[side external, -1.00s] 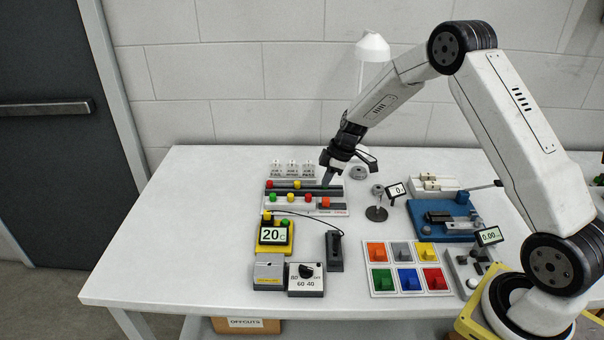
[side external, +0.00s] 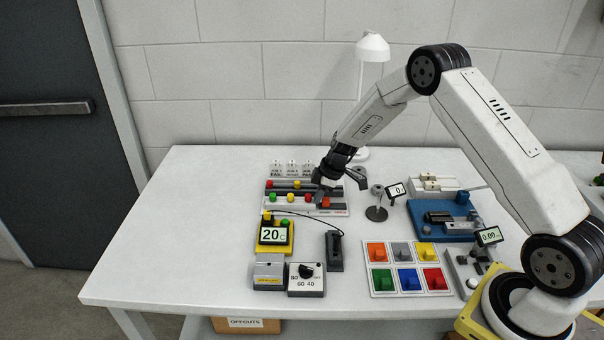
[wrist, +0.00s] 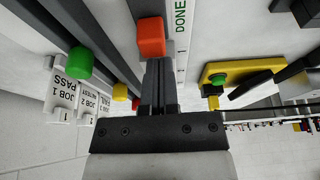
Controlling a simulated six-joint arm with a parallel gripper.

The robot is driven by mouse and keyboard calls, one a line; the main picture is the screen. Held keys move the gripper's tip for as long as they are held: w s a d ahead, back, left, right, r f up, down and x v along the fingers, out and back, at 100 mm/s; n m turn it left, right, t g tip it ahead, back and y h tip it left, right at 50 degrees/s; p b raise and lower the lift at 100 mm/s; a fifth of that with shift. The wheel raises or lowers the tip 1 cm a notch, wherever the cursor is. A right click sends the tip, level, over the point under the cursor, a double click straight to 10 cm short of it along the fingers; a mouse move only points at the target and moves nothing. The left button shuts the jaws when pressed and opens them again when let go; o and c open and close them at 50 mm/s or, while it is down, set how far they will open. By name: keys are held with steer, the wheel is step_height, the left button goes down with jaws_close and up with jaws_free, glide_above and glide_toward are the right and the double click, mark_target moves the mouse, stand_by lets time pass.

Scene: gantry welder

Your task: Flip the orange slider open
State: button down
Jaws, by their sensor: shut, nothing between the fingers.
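The orange slider (side external: 326,202) is a small block on the right part of a white strip in the side view. In the wrist view the orange slider (wrist: 151,37) stands just beyond my fingertips, beside a strip lettered DONE. My gripper (side external: 318,196) points down at the strip, close to the slider's left side. Its fingers (wrist: 159,68) are shut together and empty. I cannot tell whether the tips touch the slider.
Green, red and yellow knobs stand on the strips nearby, including a green knob (wrist: 80,62). White job tags (side external: 291,168) stand behind. A yellow thermometer box (side external: 273,251) sits in front, and a panel of six coloured switches (side external: 406,267) lies to the right.

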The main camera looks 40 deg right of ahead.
mark_target(330, 206)
steer(key=shift+s+d, duration=1.65)
steer(key=shift+r, duration=0.1)
steer(key=v, duration=1)
steer(key=shift+s, duration=0.1)
steer(key=s+a+r+m+h, duration=0.2)
steer(key=s+a+r+m, duration=0.2)
steer(key=s+a+m, duration=0.5)
steer(key=s+a, duration=0.6)
steer(key=s, duration=0.4)
steer(key=shift+s+r+h, duration=0.15)
steer(key=shift+s+h, duration=0.05)
steer(key=shift+h, duration=0.1)
